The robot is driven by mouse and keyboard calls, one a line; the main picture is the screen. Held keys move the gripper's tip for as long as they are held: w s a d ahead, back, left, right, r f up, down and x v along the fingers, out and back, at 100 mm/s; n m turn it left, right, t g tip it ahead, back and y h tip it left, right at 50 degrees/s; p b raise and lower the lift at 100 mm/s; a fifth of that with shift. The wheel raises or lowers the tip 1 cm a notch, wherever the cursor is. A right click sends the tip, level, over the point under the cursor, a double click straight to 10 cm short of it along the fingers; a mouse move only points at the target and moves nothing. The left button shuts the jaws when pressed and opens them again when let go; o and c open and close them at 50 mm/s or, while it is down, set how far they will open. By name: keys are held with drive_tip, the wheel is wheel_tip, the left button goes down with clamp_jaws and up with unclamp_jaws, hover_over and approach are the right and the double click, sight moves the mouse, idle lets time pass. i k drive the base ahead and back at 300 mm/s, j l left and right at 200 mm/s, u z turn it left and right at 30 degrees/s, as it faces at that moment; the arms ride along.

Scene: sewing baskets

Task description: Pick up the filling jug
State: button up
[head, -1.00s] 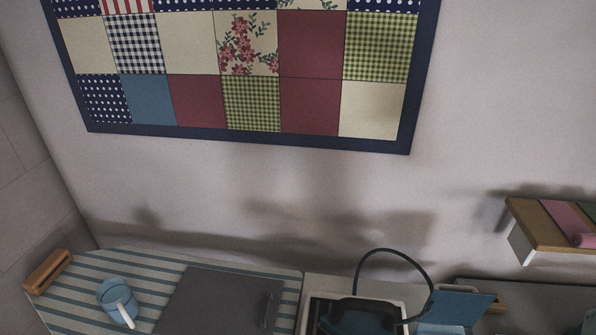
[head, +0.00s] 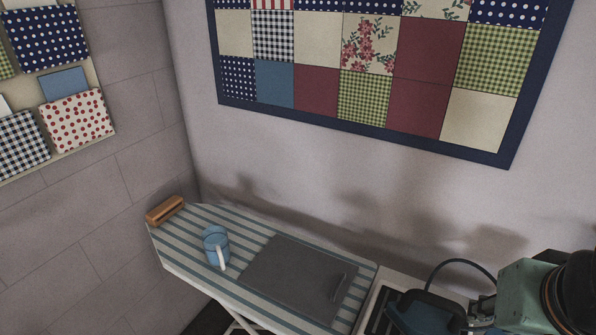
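The filling jug (head: 211,243) is a light blue cup-like vessel with a pale handle. It stands upright on the striped ironing board (head: 201,283), left of a grey mat. The handle points toward the front right. My gripper is not in view; only part of my arm shows at the lower right edge, well to the right of the jug. Nothing touches the jug.
A wooden block (head: 165,210) sits at the board's far left end. A grey mat (head: 290,277) covers the board's middle. A blue iron with a dark cord (head: 456,264) is at the right. A quilt (head: 380,75) hangs on the back wall.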

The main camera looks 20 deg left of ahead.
sight(214, 238)
drive_tip(key=u, duration=1.8)
drive_tip(key=z, duration=2.55)
drive_tip(key=u, duration=2.05)
